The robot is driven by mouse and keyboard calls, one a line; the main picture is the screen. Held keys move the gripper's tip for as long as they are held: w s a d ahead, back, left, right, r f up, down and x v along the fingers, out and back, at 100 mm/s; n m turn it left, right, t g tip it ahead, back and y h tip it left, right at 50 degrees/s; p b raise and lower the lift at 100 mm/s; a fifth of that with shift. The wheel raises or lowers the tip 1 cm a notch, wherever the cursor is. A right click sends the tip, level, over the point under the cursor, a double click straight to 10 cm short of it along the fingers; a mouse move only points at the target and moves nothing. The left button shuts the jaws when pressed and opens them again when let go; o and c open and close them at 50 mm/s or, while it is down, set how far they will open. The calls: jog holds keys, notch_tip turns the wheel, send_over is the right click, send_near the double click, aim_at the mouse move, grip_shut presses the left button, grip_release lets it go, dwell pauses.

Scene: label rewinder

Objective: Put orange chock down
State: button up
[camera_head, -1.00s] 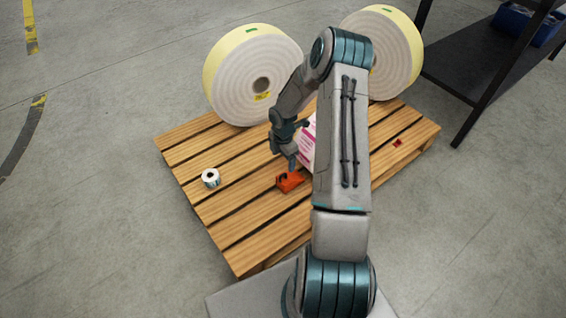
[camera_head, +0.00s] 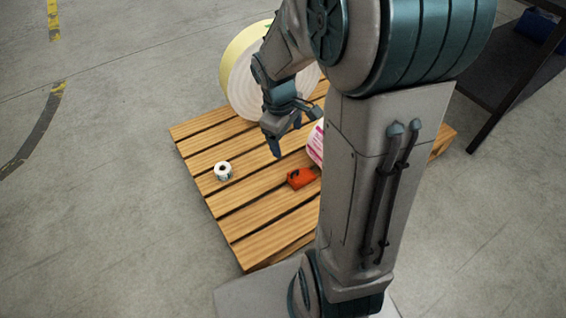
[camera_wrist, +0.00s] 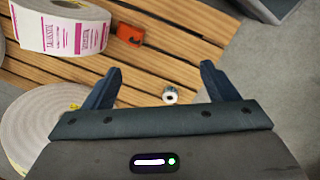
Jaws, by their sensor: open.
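The orange chock (camera_head: 301,178) rests on the wooden pallet (camera_head: 243,222), close to the pink-printed label roll (camera_head: 316,146). In the wrist view the orange chock (camera_wrist: 131,34) lies on the slats beyond my gripper, beside the label roll (camera_wrist: 62,26). My gripper (camera_head: 287,138) is above the pallet, apart from the chock, up and to its left in the head view. Its two fingers (camera_wrist: 161,82) are spread with nothing between them. My arm hides the right part of the pallet in the head view.
A small white roll (camera_head: 223,171) stands on the pallet's left part. A large yellow-edged roll (camera_head: 243,88) stands at the back, partly behind my arm. A dark shelf (camera_head: 508,82) is at the right. Bare slats surround the small roll.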

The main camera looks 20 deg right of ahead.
jog(key=s+a+r+m, duration=0.2)
jog(key=s+a+m, duration=0.1)
jog(key=s, duration=0.3)
jog(key=s+a+r+m+t+y, duration=0.1)
jog(key=s+a+r+m, duration=0.1)
jog(key=s, duration=0.4)
jog(key=shift+a+r+m+y, duration=0.3)
jog(key=shift+a+r+m, duration=0.1)
jog(key=shift+r+m, duration=0.6)
jog(key=shift+s+f, duration=0.1)
